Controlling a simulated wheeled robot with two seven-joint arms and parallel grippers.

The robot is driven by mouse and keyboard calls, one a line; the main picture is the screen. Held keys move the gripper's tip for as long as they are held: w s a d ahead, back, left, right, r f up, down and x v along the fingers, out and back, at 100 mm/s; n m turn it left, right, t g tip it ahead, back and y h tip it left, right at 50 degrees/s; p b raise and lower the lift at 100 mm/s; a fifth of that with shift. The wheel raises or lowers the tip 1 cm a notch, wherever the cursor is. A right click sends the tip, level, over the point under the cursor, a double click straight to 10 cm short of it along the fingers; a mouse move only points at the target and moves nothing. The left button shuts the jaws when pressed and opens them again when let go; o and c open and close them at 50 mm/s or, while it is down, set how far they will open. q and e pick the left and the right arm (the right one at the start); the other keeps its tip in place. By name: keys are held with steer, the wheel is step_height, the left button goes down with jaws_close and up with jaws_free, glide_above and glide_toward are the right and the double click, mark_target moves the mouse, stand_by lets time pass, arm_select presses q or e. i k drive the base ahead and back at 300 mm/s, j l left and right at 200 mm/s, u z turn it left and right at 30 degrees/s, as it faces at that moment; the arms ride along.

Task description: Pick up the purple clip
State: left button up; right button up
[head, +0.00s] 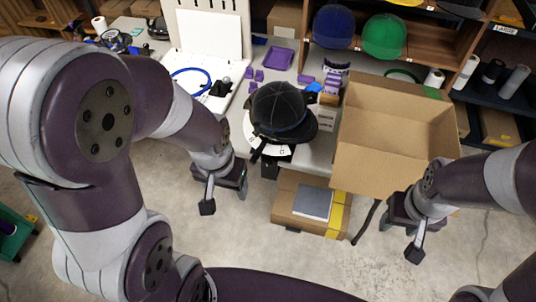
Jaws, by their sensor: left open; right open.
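Several small purple pieces lie on the table. One group (254,75) is left of the black cap, and a stack of purple pieces (332,84) is right of it. They are too small for me to tell which is the purple clip. My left gripper (225,198) is open and empty, in front of the table's near edge and well short of the purple pieces. My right gripper (402,238) is open and empty, in front of the cardboard box at the right.
A black cap (280,108) sits at the table's front on a round white stand. A purple tray (277,59) lies behind. An open, empty cardboard box (395,125) fills the right side. A blue cable loop (190,82) lies left. A closed carton (290,205) is below the table.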

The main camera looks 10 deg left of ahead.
mark_target(253, 87)
steer(key=i+j+z, duration=0.2)
steer(key=j, duration=0.15)
steer(key=i+j+z, duration=0.15)
steer(key=j, duration=0.2)
steer(key=i+j+z, duration=0.2)
steer(key=j, duration=0.25)
steer(key=i+j+z, duration=0.2)
steer(key=j, duration=0.2)
steer(key=j+z, duration=0.15)
steer(key=j, duration=0.3)
steer(key=i, duration=0.05)
